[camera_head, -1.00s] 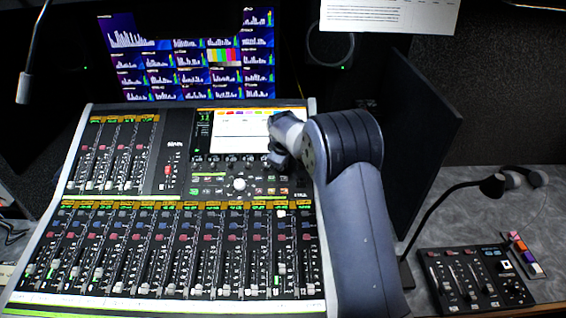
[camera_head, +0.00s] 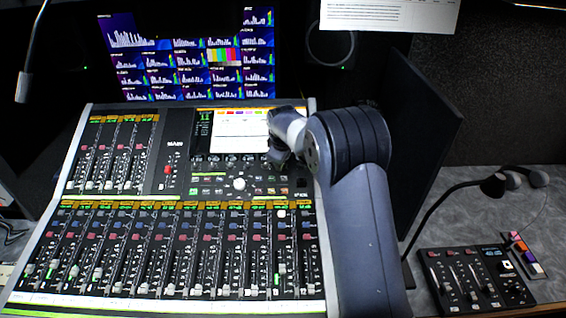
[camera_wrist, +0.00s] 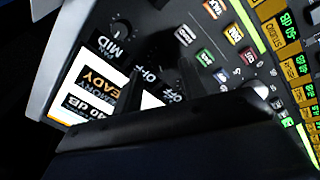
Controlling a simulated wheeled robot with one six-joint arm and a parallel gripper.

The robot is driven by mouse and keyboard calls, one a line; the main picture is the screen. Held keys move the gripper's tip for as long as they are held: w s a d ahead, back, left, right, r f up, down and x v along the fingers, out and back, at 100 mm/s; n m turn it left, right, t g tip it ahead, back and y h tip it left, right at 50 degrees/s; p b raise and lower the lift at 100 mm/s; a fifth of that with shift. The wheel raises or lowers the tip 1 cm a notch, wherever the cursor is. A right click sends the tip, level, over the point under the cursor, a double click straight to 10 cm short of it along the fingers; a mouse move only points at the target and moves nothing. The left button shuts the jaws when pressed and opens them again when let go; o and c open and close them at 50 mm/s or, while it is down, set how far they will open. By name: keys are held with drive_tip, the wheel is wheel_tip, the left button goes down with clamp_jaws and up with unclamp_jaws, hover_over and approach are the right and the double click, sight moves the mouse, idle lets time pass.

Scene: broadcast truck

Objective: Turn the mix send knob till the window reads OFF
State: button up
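The mixing console's control panel (camera_head: 205,178) has a row of small knobs under a lit screen (camera_head: 238,128). My gripper (camera_head: 279,160) points down at the right end of that row, just below the screen. In the wrist view my gripper (camera_wrist: 160,84) shows as two dark fingers standing apart over the panel, with panel lettering visible between them. The wrist view is tilted; dark windows there read MID (camera_wrist: 111,46) and OFF (camera_wrist: 150,75). The white screen (camera_wrist: 92,88) shows READY, MEMORY and a dB value. I cannot make out the mix send knob or its label; my gripper may hide it.
Faders (camera_head: 165,255) fill the console's lower part, with a white ball (camera_head: 239,184) above them. A monitor wall (camera_head: 190,55) stands behind. At right are a gooseneck lamp or microphone (camera_head: 493,185) and a small control box (camera_head: 475,278).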

drive_tip(key=b+v, duration=0.1)
drive_tip(key=v, duration=0.7)
drive_tip(key=shift+r, duration=0.3)
drive_tip(key=shift+s, duration=0.15)
drive_tip(key=p+x, duration=0.1)
drive_tip(key=x, duration=1)
drive_tip(key=shift+r+p, duration=0.1)
drive_tip(key=shift+p, duration=0.2)
drive_tip(key=shift+r, duration=0.1)
drive_tip(key=m+p, duration=0.1)
drive_tip(key=m, duration=0.5)
drive_tip(key=shift+d+p, duration=0.1)
drive_tip(key=shift+p, duration=0.3)
drive_tip(key=m+p, duration=0.3)
drive_tip(key=m, duration=0.3)
drive_tip(key=shift+r+p, duration=0.15)
drive_tip(key=shift+p, duration=0.15)
drive_tip(key=b+v, duration=0.2)
drive_tip(key=v, duration=0.7)
drive_tip(key=shift+r+b, duration=0.25)
drive_tip(key=shift+b, duration=0.1)
